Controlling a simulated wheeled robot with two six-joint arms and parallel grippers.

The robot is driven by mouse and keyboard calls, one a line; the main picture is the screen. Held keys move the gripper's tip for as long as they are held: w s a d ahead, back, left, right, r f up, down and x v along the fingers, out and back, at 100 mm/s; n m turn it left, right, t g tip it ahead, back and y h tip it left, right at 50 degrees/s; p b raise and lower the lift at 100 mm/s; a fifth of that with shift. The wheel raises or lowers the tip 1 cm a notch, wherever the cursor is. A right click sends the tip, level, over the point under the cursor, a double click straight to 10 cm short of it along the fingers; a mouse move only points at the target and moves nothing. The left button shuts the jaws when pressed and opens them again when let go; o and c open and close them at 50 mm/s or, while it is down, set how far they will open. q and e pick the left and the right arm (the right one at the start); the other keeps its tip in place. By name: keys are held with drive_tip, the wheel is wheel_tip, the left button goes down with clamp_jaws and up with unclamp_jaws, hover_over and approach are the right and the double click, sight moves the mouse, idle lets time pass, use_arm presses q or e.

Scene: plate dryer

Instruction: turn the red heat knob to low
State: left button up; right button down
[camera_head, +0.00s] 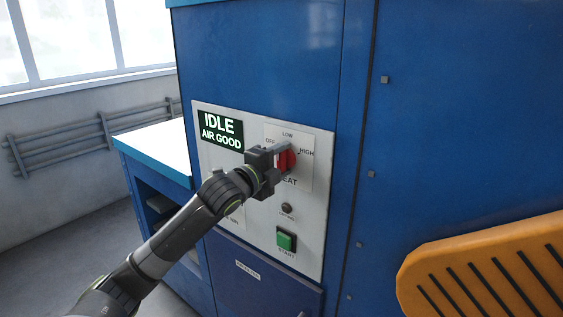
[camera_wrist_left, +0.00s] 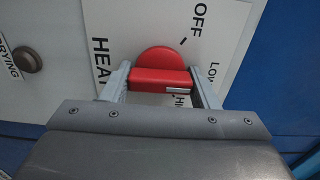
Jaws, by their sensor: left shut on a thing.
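The red heat knob (camera_head: 287,160) is on the white control panel (camera_head: 305,225), below the LOW label (camera_head: 287,134), with OFF at upper left and HIGH at right. My left gripper (camera_head: 277,158) is shut on the knob. In the left wrist view, its two fingers lie at either end of the knob's raised red bar (camera_wrist_left: 160,78). A white line on the bar is at its right end, the side where LOW shows; a finger partly covers the labels there. The bar points roughly toward LOW, but its exact setting is hard to tell. My right gripper is out of view.
The display (camera_head: 221,130) reads IDLE, AIR GOOD. A small dark knob (camera_head: 287,208) and a green START button (camera_head: 286,240) are below the heat knob. An orange slotted part (camera_head: 490,268) is at lower right. A white-topped surface (camera_head: 158,148) stands at left.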

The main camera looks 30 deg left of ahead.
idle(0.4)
use_arm(q)
drive_tip(key=o, duration=1)
drive_tip(key=shift+s+a+f, duration=0.1)
drive_tip(key=shift+s, duration=0.35)
drive_tip(key=s+p, duration=0.1)
drive_tip(key=s, duration=0.4)
drive_tip(key=s+p, duration=0.2)
drive_tip(key=s, duration=0.4)
drive_tip(key=s+a+p, duration=0.1)
drive_tip(key=s+p, duration=0.1)
drive_tip(key=s, duration=0.3)
drive_tip(key=shift+s+a, duration=0.1)
drive_tip(key=shift+s, duration=0.15)
